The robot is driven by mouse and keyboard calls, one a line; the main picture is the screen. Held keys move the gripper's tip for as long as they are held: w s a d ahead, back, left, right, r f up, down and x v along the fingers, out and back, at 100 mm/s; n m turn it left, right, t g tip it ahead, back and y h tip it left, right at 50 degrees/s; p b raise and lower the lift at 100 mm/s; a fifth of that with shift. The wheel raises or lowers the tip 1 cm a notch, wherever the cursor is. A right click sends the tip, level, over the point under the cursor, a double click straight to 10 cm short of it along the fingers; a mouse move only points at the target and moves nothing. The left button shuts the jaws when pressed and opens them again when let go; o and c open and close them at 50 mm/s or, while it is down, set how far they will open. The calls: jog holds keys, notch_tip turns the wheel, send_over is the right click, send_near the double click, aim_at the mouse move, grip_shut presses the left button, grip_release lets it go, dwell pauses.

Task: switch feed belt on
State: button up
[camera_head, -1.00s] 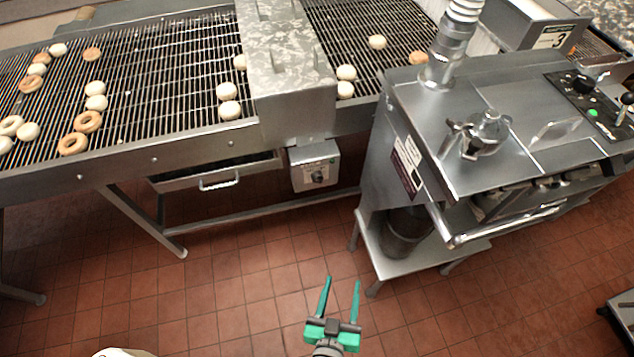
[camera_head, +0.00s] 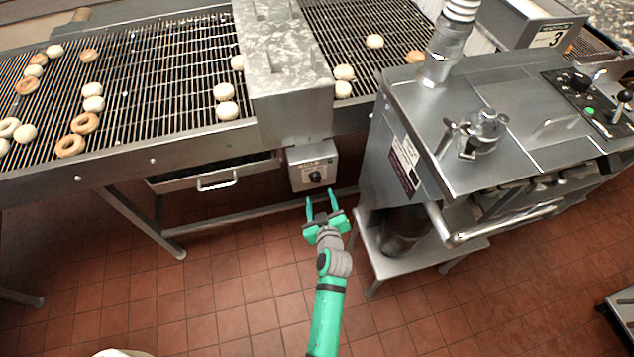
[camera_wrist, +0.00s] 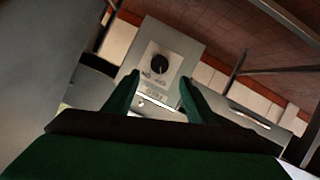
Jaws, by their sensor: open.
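A grey switch box (camera_head: 301,174) hangs under the conveyor's front rail, below the speckled metal hood. Its front bears a black rotary knob (camera_head: 316,177). In the wrist view the box (camera_wrist: 183,58) and its knob (camera_wrist: 159,64) show ahead, between and beyond my fingers; markings by the knob are too small to read. My gripper (camera_head: 321,202) is open and empty, with green fingers, just below and in front of the box, apart from the knob. It also shows in the wrist view (camera_wrist: 157,92). The feed belt (camera_head: 170,75) is a wire conveyor carrying several doughnuts.
A drawer with a handle (camera_head: 216,182) is left of the box. A steel machine (camera_head: 480,120) stands close on the right, with a protruding rail handle (camera_head: 500,225) and a lower shelf. The tiled floor (camera_head: 240,290) in front is clear.

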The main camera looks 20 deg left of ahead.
aim_at(317, 181)
jog(key=x, duration=1)
jog(key=c, duration=1)
